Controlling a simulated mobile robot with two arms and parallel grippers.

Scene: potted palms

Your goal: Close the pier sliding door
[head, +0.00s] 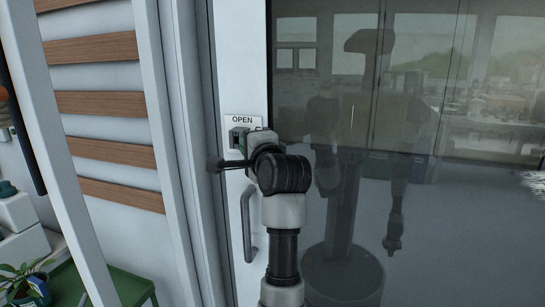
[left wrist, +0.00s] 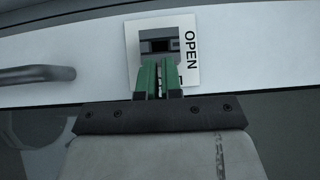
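The sliding door fills the middle and right of the head view, with a white stile (head: 230,70) and a large reflective glass pane (head: 460,210). A white OPEN label (head: 242,119) with a grey latch block sits on the stile, above a curved grey handle (head: 247,225). The left wrist view shows the same latch block (left wrist: 160,45) and handle (left wrist: 37,75). My left gripper's green fingers (left wrist: 159,78) are together, with their tips at the latch block's lower edge. I cannot tell if they touch it. My left arm hides part of the stile. My right gripper is out of view.
The white door frame (head: 177,120) stands left of the stile. Beyond it are a wall with wooden slats (head: 105,103), a green stool (head: 130,287) and a potted plant (head: 22,283). The glass mirrors my body and a room.

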